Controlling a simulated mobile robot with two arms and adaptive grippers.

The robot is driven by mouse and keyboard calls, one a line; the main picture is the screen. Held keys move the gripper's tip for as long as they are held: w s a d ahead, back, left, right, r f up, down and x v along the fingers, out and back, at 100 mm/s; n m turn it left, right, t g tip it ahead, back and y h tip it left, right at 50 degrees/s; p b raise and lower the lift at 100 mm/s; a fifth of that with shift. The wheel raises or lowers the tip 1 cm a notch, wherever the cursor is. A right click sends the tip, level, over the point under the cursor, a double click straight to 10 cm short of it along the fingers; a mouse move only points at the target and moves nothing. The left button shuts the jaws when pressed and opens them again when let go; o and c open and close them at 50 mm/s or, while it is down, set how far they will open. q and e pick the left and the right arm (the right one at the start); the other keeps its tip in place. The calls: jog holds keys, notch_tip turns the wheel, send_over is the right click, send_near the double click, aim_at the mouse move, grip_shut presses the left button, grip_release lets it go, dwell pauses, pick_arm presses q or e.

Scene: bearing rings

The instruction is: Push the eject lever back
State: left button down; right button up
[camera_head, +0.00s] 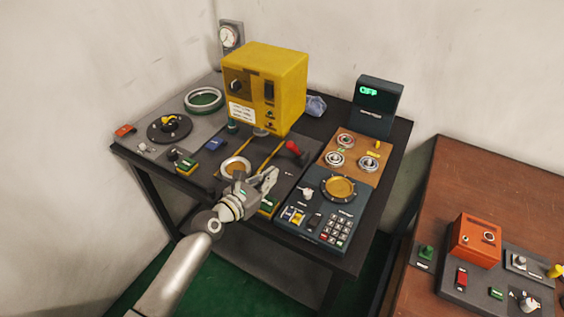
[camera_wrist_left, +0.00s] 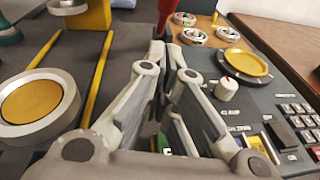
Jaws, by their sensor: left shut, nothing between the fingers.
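The eject lever (camera_head: 293,147) appears to be the red-knobbed handle on the dark panel in front of the yellow machine. In the left wrist view the red lever (camera_wrist_left: 165,12) rises just beyond my fingertips, at the top edge. My left gripper (camera_head: 271,175) is shut and empty, a little in front of the lever and to its left in the head view. Its fingers (camera_wrist_left: 168,48) point toward the lever's foot; I cannot tell whether they touch it. The fingertips hide part of the lever's lower end. My right gripper is not in view.
The yellow machine (camera_head: 266,85) stands behind the panel. A round ring fixture (camera_head: 236,167) and yellow rails lie left of the lever. A keypad panel (camera_head: 322,215) and a wooden tray with several rings (camera_head: 369,163) lie to the right. A brown table (camera_head: 480,185) stands further right.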

aim_at(296, 152)
pick_arm(q)
jog(key=x, duration=0.3)
jog(key=shift+r, duration=0.15)
jog(key=shift+w+d+r+p, duration=0.5)
jog(key=shift+w+d+r, duration=0.05)
jog(key=shift+w+r, duration=0.25)
jog(key=shift+w+d+r, duration=0.25)
jog(key=shift+w, duration=0.1)
